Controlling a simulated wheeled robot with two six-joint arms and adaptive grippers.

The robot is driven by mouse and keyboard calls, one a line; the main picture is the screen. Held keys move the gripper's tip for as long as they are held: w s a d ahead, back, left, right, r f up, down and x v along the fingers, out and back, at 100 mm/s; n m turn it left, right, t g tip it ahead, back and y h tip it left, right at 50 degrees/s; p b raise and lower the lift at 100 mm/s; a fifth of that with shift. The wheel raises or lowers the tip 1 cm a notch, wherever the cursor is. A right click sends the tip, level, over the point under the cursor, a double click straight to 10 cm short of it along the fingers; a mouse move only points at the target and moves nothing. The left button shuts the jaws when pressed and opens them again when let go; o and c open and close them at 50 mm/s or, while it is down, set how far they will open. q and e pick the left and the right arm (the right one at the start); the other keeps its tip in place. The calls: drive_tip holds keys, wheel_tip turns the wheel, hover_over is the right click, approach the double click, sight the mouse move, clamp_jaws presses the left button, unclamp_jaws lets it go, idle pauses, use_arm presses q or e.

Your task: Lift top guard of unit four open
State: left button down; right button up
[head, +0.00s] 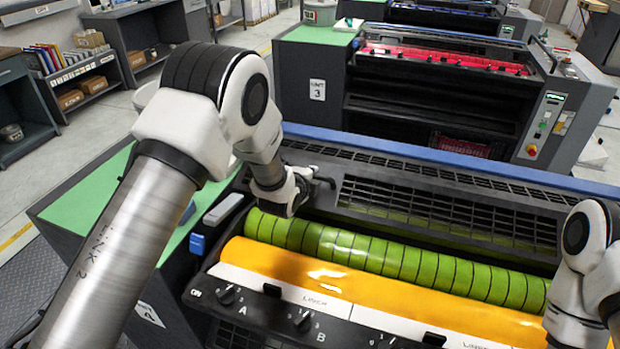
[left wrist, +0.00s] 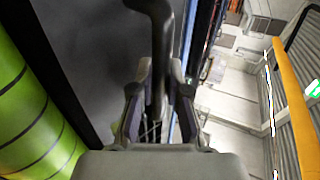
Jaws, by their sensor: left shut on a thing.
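The top guard (head: 450,212) of the nearest unit is a dark slatted cover behind the green roller (head: 350,250). A plate with a 4 (head: 149,313) marks this unit's side. My left gripper (head: 314,184) is at the guard's left end, shut on its dark handle (left wrist: 157,25). In the left wrist view my gripper's fingers (left wrist: 158,95) stand on both sides of the handle. How far the guard is raised is hard to tell. My right arm shows at the right edge, but its fingers are hidden.
An orange roller (head: 300,270) and a front panel with knobs (head: 303,320) lie before the green roller. Unit 3 (head: 317,90) stands behind, with a control panel (head: 545,125). A green side top (head: 90,215) is at the left.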

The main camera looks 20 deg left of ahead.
use_arm(q)
drive_tip(key=shift+g, duration=0.9)
drive_tip(key=r, duration=0.2)
drive_tip(key=w+r+p, duration=0.1)
drive_tip(key=r+p, duration=0.1)
drive_tip(key=r, duration=0.1)
drive_tip(key=shift+w+r, duration=0.35)
drive_tip(key=shift+w, duration=0.05)
drive_tip(key=w+r, duration=0.4)
drive_tip(key=r, duration=0.2)
drive_tip(key=shift+w, duration=0.15)
use_arm(e)
drive_tip(key=shift+r, duration=1.5)
use_arm(q)
drive_tip(key=shift+d+f, duration=0.1)
drive_tip(key=c, duration=1.4)
unclamp_jaws()
drive_tip(key=v, duration=1.2)
